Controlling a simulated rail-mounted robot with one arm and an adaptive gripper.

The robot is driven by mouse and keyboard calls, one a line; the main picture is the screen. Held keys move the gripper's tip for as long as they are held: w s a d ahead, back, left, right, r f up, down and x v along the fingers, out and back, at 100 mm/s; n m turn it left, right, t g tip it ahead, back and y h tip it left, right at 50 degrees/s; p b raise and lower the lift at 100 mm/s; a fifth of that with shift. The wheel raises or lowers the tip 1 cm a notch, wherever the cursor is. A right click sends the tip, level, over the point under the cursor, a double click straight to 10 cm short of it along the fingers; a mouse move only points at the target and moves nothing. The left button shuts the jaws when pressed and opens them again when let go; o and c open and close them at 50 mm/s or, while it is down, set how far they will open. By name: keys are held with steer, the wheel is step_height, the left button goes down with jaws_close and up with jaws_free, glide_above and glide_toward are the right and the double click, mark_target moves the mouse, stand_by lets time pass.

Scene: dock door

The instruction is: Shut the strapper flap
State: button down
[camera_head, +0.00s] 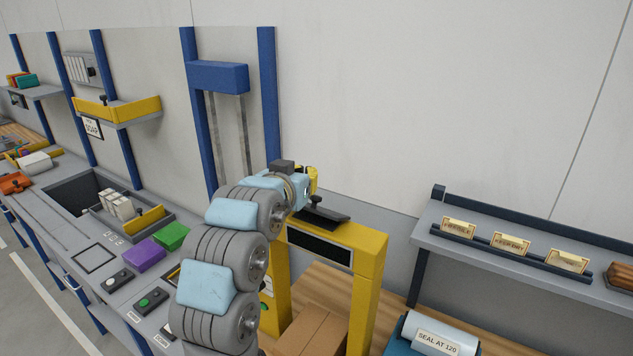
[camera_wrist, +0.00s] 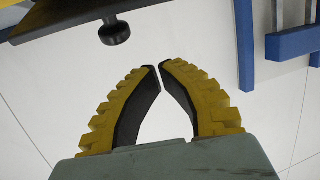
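The strapper is a yellow arch (camera_head: 368,262) right of centre in the head view, with a dark slot in its front face. Its black flap (camera_head: 328,216) is a thin plate at the top of the arch with a small knob (camera_head: 315,200) on it; its exact angle is hard to tell. My gripper (camera_head: 312,180) is just above and behind the flap, partly hidden by my wrist. In the wrist view, the fingertips of my gripper (camera_wrist: 159,66) nearly meet, with nothing between them. A dark plate with a round knob (camera_wrist: 115,32), apparently the flap, shows beyond the fingers, apart from them.
A cardboard box (camera_head: 313,331) is under the arch. A grey shelf (camera_head: 435,240) with labelled cards is at right, above a blue-white roll (camera_head: 440,335). A blue frame (camera_head: 218,77) stands behind. The bench at left holds purple and green blocks (camera_head: 146,254).

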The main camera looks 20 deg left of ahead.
steer(key=s+r+m+h, duration=0.3)
steer(key=s+h, duration=0.1)
steer(key=s, duration=0.4)
steer(key=p, duration=0.2)
glide_above(318, 200)
steer(key=w, duration=0.2)
steer(key=shift+s+d+f, duration=0.15)
steer(key=shift+d+f, duration=0.25)
steer(key=shift+f, duration=0.35)
steer(key=shift+w+f+p, duration=0.15)
steer(key=shift+w+p, duration=0.15)
steer(key=shift+s+a+f+p, duration=0.2)
steer(key=shift+s+f, duration=0.3)
steer(key=shift+f, duration=0.35)
steer(key=shift+s+a+f+p, duration=0.2)
steer(key=shift+s+f, duration=0.25)
steer(key=shift+f, duration=0.35)
steer(key=shift+f+b, duration=0.15)
steer(key=shift+b, duration=0.2)
steer(key=shift+s+t+b, duration=0.2)
steer(key=shift+t+b, duration=0.2)
steer(key=shift+s+f+t+b, duration=0.25)
steer(key=shift+t+b, duration=0.15)
steer(key=shift+b, duration=0.55)
